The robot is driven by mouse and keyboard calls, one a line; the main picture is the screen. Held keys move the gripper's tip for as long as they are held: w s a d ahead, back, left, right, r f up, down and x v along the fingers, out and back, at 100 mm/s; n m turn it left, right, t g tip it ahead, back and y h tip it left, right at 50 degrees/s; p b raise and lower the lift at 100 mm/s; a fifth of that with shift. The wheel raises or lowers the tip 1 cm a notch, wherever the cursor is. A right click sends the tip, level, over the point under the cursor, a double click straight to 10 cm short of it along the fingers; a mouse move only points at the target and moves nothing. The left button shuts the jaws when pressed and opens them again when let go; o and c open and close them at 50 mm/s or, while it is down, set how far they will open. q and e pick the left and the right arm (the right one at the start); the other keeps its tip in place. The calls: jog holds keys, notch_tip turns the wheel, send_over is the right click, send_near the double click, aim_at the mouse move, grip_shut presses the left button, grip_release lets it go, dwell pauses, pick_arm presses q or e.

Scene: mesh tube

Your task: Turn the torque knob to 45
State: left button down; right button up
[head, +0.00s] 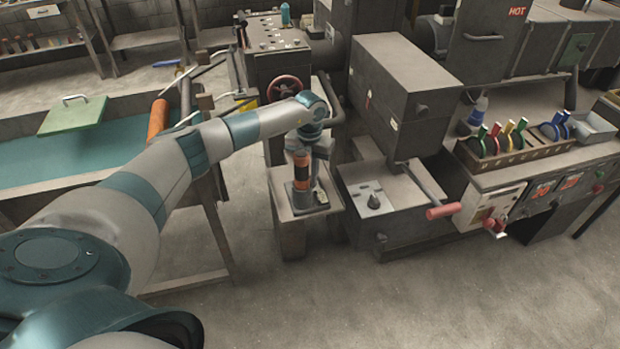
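My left arm reaches in from the left, and its wrist bends down over a small stand (282,207) in the middle. My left gripper (302,185) points down at a small dark device (318,207) on this stand. An orange and black part shows at the gripper. The fingers are too small and covered to tell whether they are open, or whether they touch anything. A dark knob (374,201) stands on a pale dial plate on the grey machine to the right, apart from the gripper. I cannot read any marking or tell which knob is the torque knob. My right gripper is out of view.
A grey machine with a red-handled lever (443,211) stands close right of the stand. Behind is a red handwheel (284,88). A bench at right holds a rack of coloured tools (515,151). A teal-topped table (60,158) is at left. The front floor is clear.

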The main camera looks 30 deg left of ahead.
pick_arm(q)
jog(key=shift+a+f+m+b, duration=0.1)
jog(key=shift+f+m+b, duration=0.1)
jog(key=shift+m+b, duration=0.7)
jog(key=shift+r+m, duration=0.15)
jog(key=shift+m, duration=0.45)
jog(key=shift+r, duration=0.1)
jog(key=c, duration=1.8)
grip_release()
jog(key=shift+o, duration=0.2)
